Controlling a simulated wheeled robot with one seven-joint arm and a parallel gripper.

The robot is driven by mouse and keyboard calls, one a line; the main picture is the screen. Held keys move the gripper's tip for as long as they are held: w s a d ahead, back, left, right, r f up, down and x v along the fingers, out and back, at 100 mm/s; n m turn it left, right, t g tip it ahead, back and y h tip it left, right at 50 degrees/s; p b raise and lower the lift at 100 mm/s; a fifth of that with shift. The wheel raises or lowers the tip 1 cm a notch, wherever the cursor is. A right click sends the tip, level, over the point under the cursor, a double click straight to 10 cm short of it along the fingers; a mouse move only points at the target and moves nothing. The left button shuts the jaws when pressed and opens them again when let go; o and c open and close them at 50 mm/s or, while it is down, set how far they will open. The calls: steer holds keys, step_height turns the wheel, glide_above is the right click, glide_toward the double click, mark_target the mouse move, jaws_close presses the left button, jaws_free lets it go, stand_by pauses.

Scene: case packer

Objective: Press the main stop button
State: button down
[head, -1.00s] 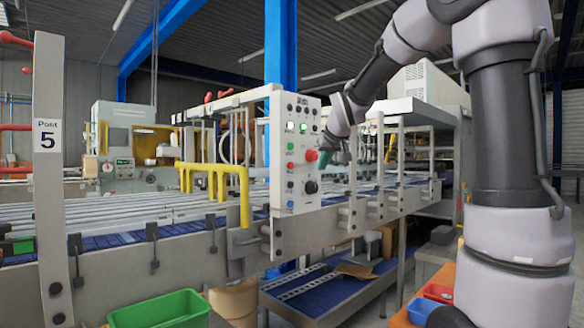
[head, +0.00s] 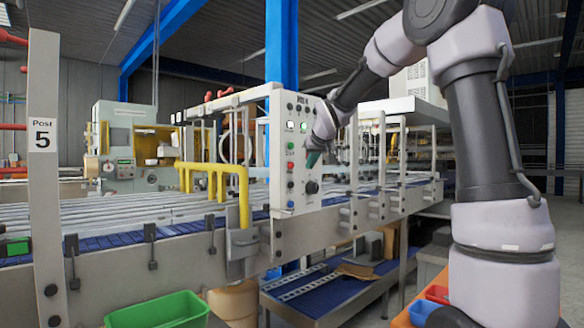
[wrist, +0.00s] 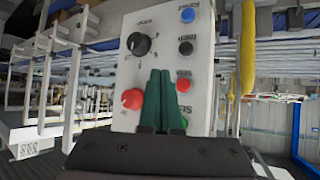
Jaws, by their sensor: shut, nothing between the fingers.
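The control panel (head: 282,170) is a pale upright box beside the conveyor. The labels are too blurred to read. My gripper (head: 314,158) is at the panel's face and hides the large red button in the head view. In the wrist view my gripper's green fingers (wrist: 160,72) are together and empty, pointing at the panel between the two red buttons. I cannot tell whether the fingertips touch the panel.
A black rotary knob (wrist: 139,44), a blue button (wrist: 187,15), a black button (wrist: 185,47) and a green button (wrist: 184,120) are close by. A yellow rail (head: 243,190) stands left of the panel. A green bin (head: 160,312) is at the front.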

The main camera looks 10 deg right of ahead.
steer(key=shift+w+a, duration=0.8)
steer(key=shift+w, duration=0.25)
steer(key=shift+w+a, duration=0.75)
steer(key=shift+w, duration=0.3)
stand_by(0.5)
steer(key=shift+w+a, duration=0.25)
steer(key=shift+w, duration=0.05)
steer(key=shift+w+a, duration=0.3)
steer(key=shift+w, duration=0.15)
stand_by(0.7)
steer(key=shift+s+d, duration=0.55)
steer(key=shift+s, duration=0.25)
steer(key=shift+s+d, duration=0.75)
steer(key=shift+s, duration=0.25)
steer(key=shift+s+d, duration=0.7)
steer(key=shift+s, duration=0.3)
